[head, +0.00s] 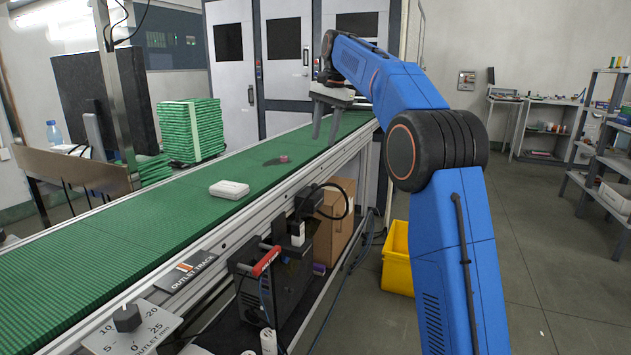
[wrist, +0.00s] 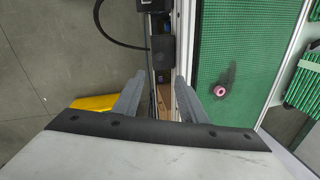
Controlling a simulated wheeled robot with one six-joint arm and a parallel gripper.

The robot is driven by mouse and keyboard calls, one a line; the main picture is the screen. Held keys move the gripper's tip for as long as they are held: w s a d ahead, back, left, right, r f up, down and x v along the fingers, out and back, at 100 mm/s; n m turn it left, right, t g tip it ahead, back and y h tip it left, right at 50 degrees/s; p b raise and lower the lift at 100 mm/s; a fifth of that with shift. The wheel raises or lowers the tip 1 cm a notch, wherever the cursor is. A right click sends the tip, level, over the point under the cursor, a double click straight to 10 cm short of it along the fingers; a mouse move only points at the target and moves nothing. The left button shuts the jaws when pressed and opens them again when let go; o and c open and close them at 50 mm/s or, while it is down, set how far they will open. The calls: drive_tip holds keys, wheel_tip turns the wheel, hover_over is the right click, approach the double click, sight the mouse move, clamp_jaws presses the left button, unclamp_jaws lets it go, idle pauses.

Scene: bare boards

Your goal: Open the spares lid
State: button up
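A small white case (head: 229,189) with rounded corners lies on the green conveyor belt, left of the middle in the head view. It looks closed; I cannot read any label that marks it as the spares box. It does not show in the wrist view. My gripper (head: 325,122) hangs fingers down, farther along the conveyor and to the right of the case, well apart from it. In the wrist view my gripper (wrist: 160,80) is open, with nothing between its fingers, above the conveyor's side rail.
A small pink roller-like object (head: 284,159) lies on the belt (head: 120,264) between case and gripper; it also shows in the wrist view (wrist: 220,90). Stacked green boards (head: 190,130) stand behind the belt. A yellow bin (head: 397,262) and cardboard box (head: 333,225) are below.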

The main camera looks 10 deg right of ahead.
drive_tip(key=f, duration=0.5)
drive_tip(key=w+a+f, duration=0.1)
drive_tip(key=f, duration=0.5)
drive_tip(key=w+a+f, duration=0.1)
drive_tip(key=f, duration=0.4)
drive_tip(key=shift+w+a+f, duration=0.1)
drive_tip(key=shift+w+f, duration=0.05)
drive_tip(key=shift+f, duration=0.25)
clamp_jaws()
